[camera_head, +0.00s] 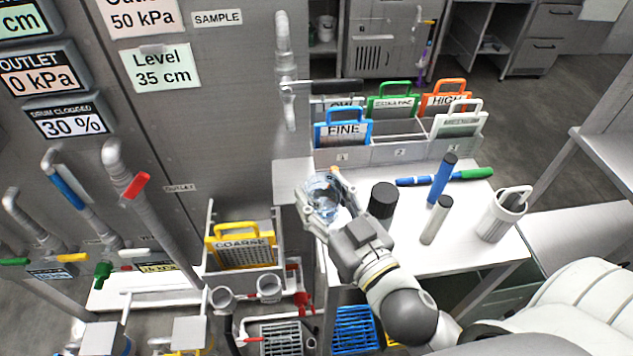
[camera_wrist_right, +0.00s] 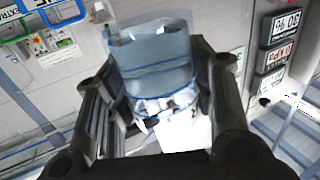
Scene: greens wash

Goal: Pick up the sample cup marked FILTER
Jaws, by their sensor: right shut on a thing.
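A clear sample cup with a bluish tint (camera_head: 322,190) is in my right gripper (camera_head: 326,200), at the left part of the white table near the grey panel. In the right wrist view the see-through cup (camera_wrist_right: 155,60) stands between the two fingers of the gripper (camera_wrist_right: 160,100), which are shut on it. Dark marks show on its far side, but I cannot read any FILTER marking. I cannot tell whether the cup touches the table. My left gripper is not in view.
A rack (camera_head: 385,153) with labelled colored plates stands behind. A tap (camera_head: 287,85) hangs on the panel above the cup.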

